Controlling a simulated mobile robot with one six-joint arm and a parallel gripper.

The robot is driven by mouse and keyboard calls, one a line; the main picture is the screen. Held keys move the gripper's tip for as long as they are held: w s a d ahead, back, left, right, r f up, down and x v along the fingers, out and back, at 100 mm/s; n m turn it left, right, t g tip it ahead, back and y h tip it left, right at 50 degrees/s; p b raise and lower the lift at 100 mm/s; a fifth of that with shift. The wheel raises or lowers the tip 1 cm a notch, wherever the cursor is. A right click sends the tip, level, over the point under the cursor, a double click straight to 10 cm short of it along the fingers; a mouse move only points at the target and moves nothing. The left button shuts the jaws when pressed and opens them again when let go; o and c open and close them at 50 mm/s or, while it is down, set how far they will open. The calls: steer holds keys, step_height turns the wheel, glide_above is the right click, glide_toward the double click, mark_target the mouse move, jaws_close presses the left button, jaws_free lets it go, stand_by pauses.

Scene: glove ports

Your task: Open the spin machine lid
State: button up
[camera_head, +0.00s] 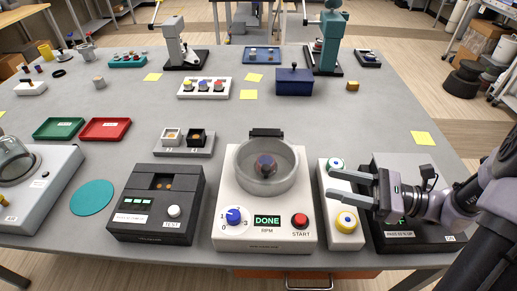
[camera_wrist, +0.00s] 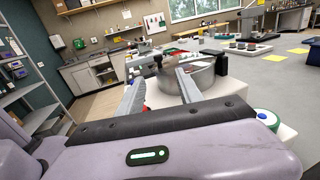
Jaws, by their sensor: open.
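The spin machine (camera_head: 228,215) is a white box at the front of the table with a blue dial, a START button and a green display reading DONE. Its round chamber (camera_head: 243,180) has a clear lid (camera_head: 265,150) that looks closed, with a dark hinge block (camera_head: 266,132) at the back. A dark reddish thing shows dimly inside. My gripper (camera_head: 333,186) is open and empty, to the right of the chamber, with its fingers pointing left. In the wrist view my gripper (camera_wrist: 160,76) has its fingers spread, with the chamber (camera_wrist: 203,80) beyond them.
A small grey stand (camera_head: 184,152) and a blue box (camera_head: 294,82) lie behind.

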mark_target(266, 167)
steer(key=b+x, duration=0.2)
steer(key=x, duration=0.6)
steer(key=b+x, duration=0.2)
steer(key=x, duration=0.5)
steer(key=shift+s+a, duration=0.1)
steer(key=shift+a, duration=0.85)
steer(key=shift+c, duration=0.2)
jaws_close()
